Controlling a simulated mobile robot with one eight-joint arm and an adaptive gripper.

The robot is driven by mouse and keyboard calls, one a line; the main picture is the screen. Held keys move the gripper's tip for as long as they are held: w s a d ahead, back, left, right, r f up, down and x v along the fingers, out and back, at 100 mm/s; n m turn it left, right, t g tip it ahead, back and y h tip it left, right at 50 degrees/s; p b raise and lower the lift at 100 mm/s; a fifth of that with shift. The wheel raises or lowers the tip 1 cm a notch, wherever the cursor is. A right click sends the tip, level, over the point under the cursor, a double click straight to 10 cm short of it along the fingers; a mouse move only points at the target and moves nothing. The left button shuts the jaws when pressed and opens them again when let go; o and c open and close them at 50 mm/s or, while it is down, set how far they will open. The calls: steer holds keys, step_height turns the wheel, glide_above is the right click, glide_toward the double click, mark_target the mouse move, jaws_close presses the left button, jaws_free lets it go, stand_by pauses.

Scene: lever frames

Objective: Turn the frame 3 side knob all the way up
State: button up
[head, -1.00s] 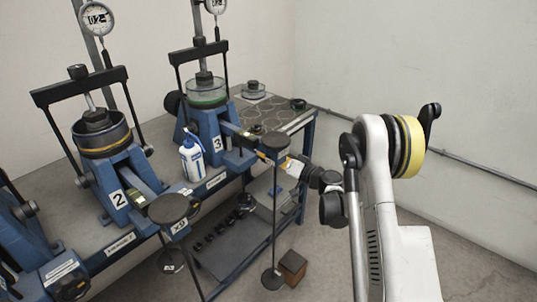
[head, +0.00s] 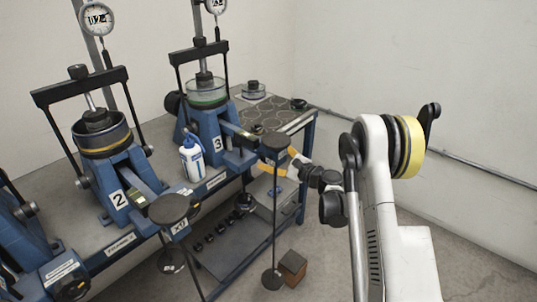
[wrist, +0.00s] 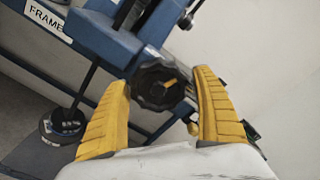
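In the head view frame 3 (head: 217,144) is the blue stand marked 3. My gripper (head: 278,163) is at its front right, partly behind a dark round disc on a rod (head: 275,145). The knob is hidden there.
Frame 2 (head: 118,198) stands to the left on the bench. A white bottle (head: 191,160) stands beside frame 3. Another dark disc (head: 169,208) is in front of frame 2. A brown block (head: 292,266) is on the floor. The floor to the right is clear.

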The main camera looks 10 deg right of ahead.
steer(key=shift+s+f, duration=0.1)
steer(key=v, duration=0.6)
stand_by(0.4)
steer(key=w+a+n, duration=0.1)
steer(key=n, duration=0.4)
steer(key=w+a+n, duration=0.1)
steer(key=w+n, duration=0.1)
steer(key=n, duration=0.3)
steer(key=w+a+n, duration=0.1)
steer(key=n, duration=0.4)
steer(key=shift+w+a, duration=0.15)
steer(key=shift+w, duration=0.05)
steer(key=shift+w+a, duration=0.1)
steer(key=shift+w, duration=0.1)
steer(key=shift+c, duration=1.2)
steer(key=c, duration=1.1)
